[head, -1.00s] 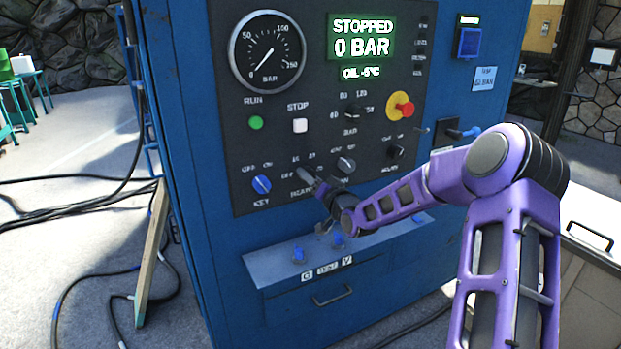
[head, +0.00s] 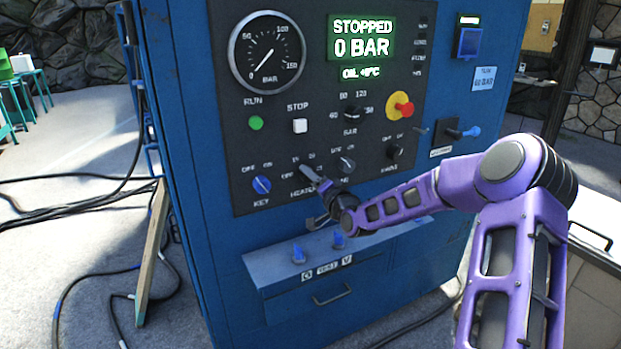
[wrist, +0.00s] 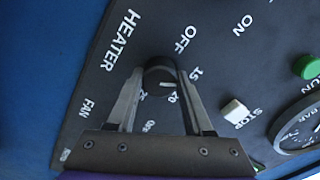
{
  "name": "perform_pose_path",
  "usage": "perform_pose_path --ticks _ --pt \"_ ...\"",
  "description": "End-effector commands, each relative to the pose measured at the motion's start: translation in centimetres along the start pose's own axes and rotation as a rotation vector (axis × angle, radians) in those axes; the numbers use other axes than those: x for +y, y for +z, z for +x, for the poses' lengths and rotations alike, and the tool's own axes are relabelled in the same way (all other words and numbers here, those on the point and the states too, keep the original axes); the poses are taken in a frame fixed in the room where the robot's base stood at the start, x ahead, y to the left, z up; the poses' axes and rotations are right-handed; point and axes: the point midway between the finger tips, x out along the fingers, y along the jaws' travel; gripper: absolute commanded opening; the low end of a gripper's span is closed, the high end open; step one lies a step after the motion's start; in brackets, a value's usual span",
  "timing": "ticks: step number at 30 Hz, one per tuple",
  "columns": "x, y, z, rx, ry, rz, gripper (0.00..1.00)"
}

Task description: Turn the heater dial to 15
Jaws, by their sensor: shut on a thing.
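The heater dial (wrist: 160,76) is a small dark round knob with a white mark, beside the HEATER label in the wrist view. Its numbers 15 and 20 show to the right and below right, with OFF above right. The white mark points roughly right, towards the 15 and 20 side; I cannot tell exactly which. My gripper (wrist: 161,82) is shut on the dial, with one finger on each side. In the head view my gripper (head: 318,184) reaches the lower part of the dark panel and partly hides the dial.
The dark control panel (head: 230,160) is on a blue cabinet (head: 185,190). The blue key switch (head: 261,185) sits left of the heater, the fan knob (head: 345,165) right. A ledge with two blue knobs (head: 298,256) juts out below. The display (head: 362,40) reads STOPPED, 0 BAR.

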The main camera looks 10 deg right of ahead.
Motion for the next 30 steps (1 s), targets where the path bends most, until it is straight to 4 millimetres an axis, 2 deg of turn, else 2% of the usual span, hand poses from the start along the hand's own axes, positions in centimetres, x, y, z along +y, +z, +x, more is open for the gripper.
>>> perform_pose_path --ticks 6,7,12,23,26,30 --pt "0.0 0.0 0.0 -0.001 0.001 0.000 0.00" --pt "0.0 0.0 0.0 -0.001 0.001 -0.001 0.53" --pt "0.0 0.0 0.0 0.000 0.000 -0.001 0.81" --pt "0.0 -0.1 -0.4 0.000 0.001 -0.002 0.81" --pt "0.0 -0.1 -1.6 0.001 0.001 -0.002 0.81" --pt "0.0 -0.1 -4.4 0.000 0.003 -0.003 0.81"
